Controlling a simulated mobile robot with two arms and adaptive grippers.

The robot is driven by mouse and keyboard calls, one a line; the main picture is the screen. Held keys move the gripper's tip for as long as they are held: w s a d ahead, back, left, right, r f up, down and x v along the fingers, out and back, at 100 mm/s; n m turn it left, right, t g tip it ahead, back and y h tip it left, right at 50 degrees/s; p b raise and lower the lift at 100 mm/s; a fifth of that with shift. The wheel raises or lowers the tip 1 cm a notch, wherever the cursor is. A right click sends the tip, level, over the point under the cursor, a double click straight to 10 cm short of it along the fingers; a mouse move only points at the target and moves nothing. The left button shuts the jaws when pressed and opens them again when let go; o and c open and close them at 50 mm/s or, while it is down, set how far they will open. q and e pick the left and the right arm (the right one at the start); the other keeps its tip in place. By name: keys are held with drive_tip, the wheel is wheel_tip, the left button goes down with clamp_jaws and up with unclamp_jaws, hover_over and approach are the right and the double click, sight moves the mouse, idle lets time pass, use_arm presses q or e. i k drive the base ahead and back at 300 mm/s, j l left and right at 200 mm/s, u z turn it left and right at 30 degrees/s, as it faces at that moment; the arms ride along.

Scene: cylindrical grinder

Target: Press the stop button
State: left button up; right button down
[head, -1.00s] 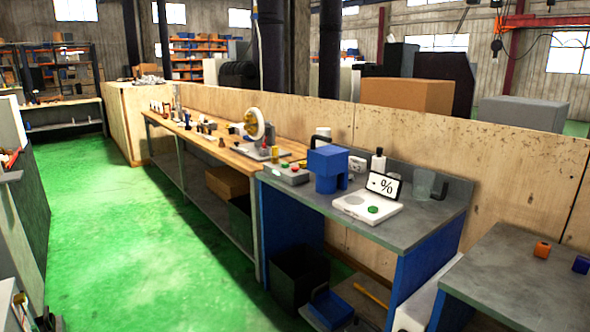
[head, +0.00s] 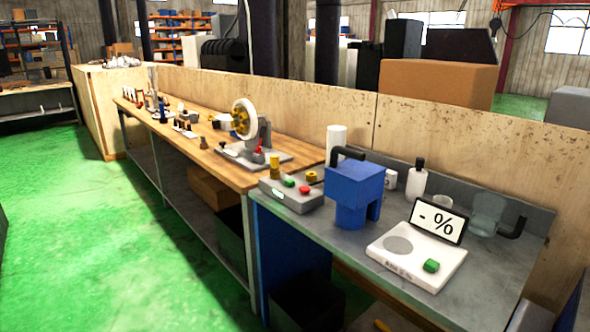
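A grey control box (head: 290,194) sits at the left end of the grey bench top, close to its front edge. On its top are a red button (head: 304,190) and a green button (head: 289,182) to the left of it. A small machine with a white and yellow wheel (head: 243,119) stands on the wooden bench behind and left of the box. It has a red-topped part at its base. Neither of my grippers is in view.
A blue block-shaped device (head: 354,189) with a black handle stands right of the control box. A white scale (head: 416,255) with a green button and a display reading "- %" (head: 437,222) is further right. Green floor (head: 110,240) is clear at the left.

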sight(304, 189)
drive_tip(key=i+j, duration=0.15)
drive_tip(key=i, duration=0.4)
drive_tip(key=i+j, duration=0.1)
drive_tip(key=i, duration=0.5)
drive_tip(key=i+j, duration=0.15)
drive_tip(key=i, duration=0.4)
